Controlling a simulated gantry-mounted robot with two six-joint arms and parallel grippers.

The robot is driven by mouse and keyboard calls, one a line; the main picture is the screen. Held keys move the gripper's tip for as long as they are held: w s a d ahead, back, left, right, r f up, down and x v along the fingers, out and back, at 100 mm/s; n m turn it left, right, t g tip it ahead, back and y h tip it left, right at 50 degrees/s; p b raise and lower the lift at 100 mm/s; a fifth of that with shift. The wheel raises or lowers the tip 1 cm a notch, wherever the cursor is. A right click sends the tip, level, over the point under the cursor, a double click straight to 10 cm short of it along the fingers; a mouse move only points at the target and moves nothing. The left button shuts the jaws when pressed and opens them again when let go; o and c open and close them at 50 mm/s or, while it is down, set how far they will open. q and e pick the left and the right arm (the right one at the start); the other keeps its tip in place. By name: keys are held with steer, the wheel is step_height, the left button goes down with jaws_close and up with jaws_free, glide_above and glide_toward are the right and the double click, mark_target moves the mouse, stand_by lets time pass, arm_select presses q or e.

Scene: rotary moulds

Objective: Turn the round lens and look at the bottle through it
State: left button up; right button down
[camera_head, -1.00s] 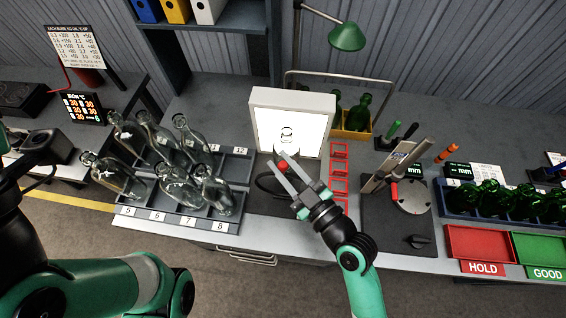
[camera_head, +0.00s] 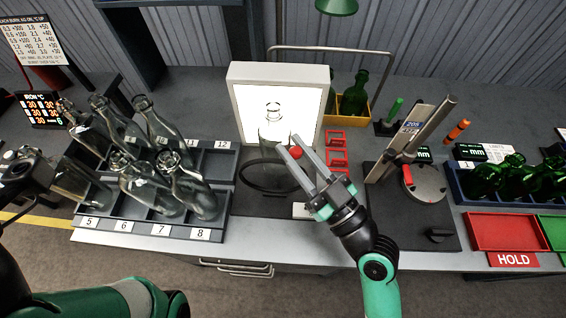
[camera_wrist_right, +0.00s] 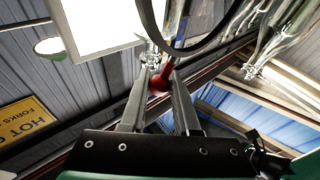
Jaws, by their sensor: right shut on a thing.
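A clear bottle (camera_head: 273,133) stands upright before the bright white light panel (camera_head: 240,74). The round lens has a black ring (camera_head: 252,189), seen as a flat oval low in front of the bottle; the ring also crosses the top of the right wrist view (camera_wrist_right: 188,50). My right gripper (camera_head: 288,149) is shut on the lens's red knob (camera_head: 296,152), which also shows between the fingers in the right wrist view (camera_wrist_right: 160,81). My left arm's wrist end (camera_head: 28,172) is at the left edge; its fingers cannot be made out clearly.
A numbered rack (camera_head: 147,229) of clear bottles stands left of the panel. Red frames (camera_head: 337,158) and a measuring stand (camera_head: 385,215) are to the right. Farther right are green bottles (camera_head: 487,182) and a red HOLD tray (camera_head: 507,232). A lamp (camera_head: 337,5) hangs above.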

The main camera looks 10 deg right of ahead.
steer(key=m+b, duration=0.1)
steer(key=d+f+t+b, duration=0.1)
steer(key=b, duration=0.1)
steer(key=shift+s+d+f+m, duration=0.15)
steer(key=shift+s+d+m, duration=0.1)
steer(key=shift+m, duration=0.15)
arm_select(q)
step_height(320, 180, down, 6)
steer(key=b, duration=0.1)
arm_select(e)
steer(key=shift+d+m+t, duration=0.35)
steer(key=shift+m+t, duration=0.15)
steer(key=c, duration=0.6)
jaws_free()
steer(key=shift+c, duration=0.2)
arm_select(q)
steer(key=shift+b, duration=0.3)
step_height(320, 180, down, 3)
steer(key=b, duration=0.3)
steer(key=shift+f, duration=0.1)
arm_select(e)
steer(key=v, duration=1.1)
steer(key=shift+s, duration=0.3)
steer(key=shift+c, duration=0.2)
